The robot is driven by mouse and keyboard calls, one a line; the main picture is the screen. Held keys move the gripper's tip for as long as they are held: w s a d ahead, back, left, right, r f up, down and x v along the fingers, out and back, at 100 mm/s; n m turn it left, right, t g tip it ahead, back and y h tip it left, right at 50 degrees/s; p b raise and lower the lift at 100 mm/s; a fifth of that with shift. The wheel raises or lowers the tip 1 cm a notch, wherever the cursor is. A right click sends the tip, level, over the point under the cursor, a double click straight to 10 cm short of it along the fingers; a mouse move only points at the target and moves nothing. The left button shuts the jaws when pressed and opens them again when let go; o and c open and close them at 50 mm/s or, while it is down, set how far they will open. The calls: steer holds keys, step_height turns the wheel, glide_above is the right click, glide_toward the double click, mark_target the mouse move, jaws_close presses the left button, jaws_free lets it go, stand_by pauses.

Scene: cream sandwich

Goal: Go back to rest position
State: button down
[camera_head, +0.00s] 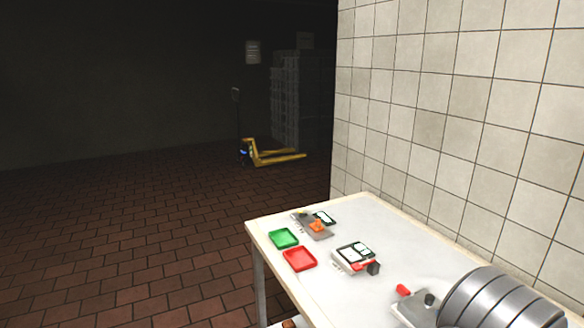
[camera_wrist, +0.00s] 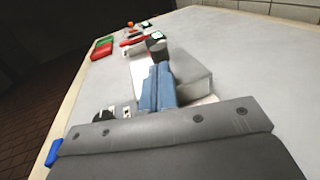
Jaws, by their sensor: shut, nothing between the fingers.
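My gripper (camera_wrist: 158,68) shows in the wrist view, with its two blue-grey fingers pressed together and nothing between them. They point along the white table (camera_wrist: 228,40) toward its far end. A pale grey block-like thing (camera_wrist: 190,75) lies behind and beside the fingers, which partly hide it. In the head view I cannot make out my gripper's fingers. There, the table (camera_head: 330,290) stands beside the tiled wall.
A green tray (camera_head: 284,238) and a red tray (camera_head: 299,259) sit near the table's left edge. Behind them is a grey tray (camera_head: 322,233) with orange pieces (camera_head: 317,226). A pale device (camera_head: 353,257) with red and black parts stands nearer. A yellow pallet jack (camera_head: 275,155) stands on the floor.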

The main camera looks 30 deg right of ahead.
steer(key=shift+x, duration=1.3)
steer(key=c, duration=2.1)
jaws_free()
steer(key=o, duration=1.4)
steer(key=shift+a, duration=0.1)
steer(key=o, duration=0.7)
steer(key=w+a+r+n+y, duration=0.1)
steer(key=w+a+n+y, duration=0.1)
steer(key=n, duration=0.1)
steer(key=w+a+r+n+y, duration=0.1)
steer(key=w+y, duration=0.1)
steer(key=shift+w+a+r+g, duration=0.1)
steer(key=shift+r+g, duration=0.2)
steer(key=w+a+r+n+g+y, duration=0.3)
steer(key=a+n+g+y, duration=0.2)
steer(key=a+n+g, duration=0.3)
steer(key=s+r+n+g+h, duration=0.4)
steer(key=s+r+n+g, duration=0.2)
steer(key=r+n+g, duration=0.35)
step_height(320, 180, down, 10)
steer(key=shift+d+r+t, duration=0.15)
steer(key=shift+d+t, duration=0.2)
steer(key=shift+d, duration=0.1)
